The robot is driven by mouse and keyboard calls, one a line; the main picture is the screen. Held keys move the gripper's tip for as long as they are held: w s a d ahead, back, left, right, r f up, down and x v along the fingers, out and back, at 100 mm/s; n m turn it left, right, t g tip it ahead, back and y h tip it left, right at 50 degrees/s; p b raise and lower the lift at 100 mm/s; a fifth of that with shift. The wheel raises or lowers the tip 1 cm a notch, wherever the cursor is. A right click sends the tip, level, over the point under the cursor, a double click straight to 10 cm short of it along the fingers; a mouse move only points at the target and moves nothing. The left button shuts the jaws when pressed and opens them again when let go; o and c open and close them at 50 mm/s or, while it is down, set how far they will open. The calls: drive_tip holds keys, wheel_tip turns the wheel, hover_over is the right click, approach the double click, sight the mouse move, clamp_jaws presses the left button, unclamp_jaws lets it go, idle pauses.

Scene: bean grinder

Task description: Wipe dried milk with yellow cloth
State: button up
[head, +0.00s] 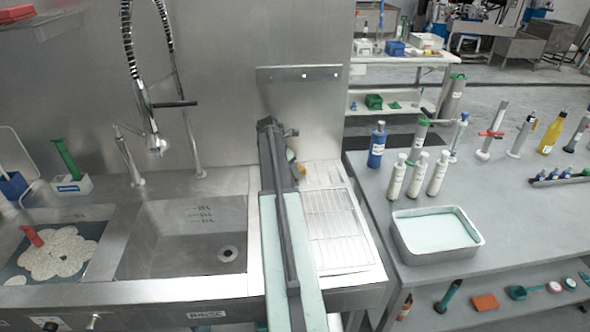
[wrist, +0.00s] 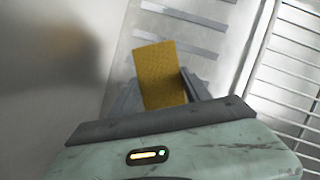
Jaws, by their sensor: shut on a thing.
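The yellow cloth (wrist: 157,58) shows in the wrist view as a flat, upright-looking yellow piece. My gripper (wrist: 160,82) is shut on it, with a grey finger at each side of its lower part. Behind it lies a pale metal surface (wrist: 152,28) with several grey bars or streaks (wrist: 178,42). I cannot tell whether any of these marks is dried milk, or whether the cloth touches the surface. In the head view my arm covers most of the gripper, and a small yellowish patch (head: 301,170) shows just right of it.
A sink basin (head: 190,235) with a spray tap (head: 155,143) is left of my arm. A wire drain rack (head: 335,225) lies close on the right. Further right, a grey table (head: 520,220) holds bottles (head: 415,175) and a metal tray (head: 403,240). A steel wall stands behind.

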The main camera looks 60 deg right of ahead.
drive_tip(key=shift+w+a, duration=0.8)
drive_tip(key=shift+w, duration=0.2)
wheel_tip(320, 180, up, 6)
drive_tip(key=p, duration=0.6)
wheel_tip(320, 180, up, 3)
drive_tip(key=p, duration=0.3)
drive_tip(key=shift+s, duration=0.1)
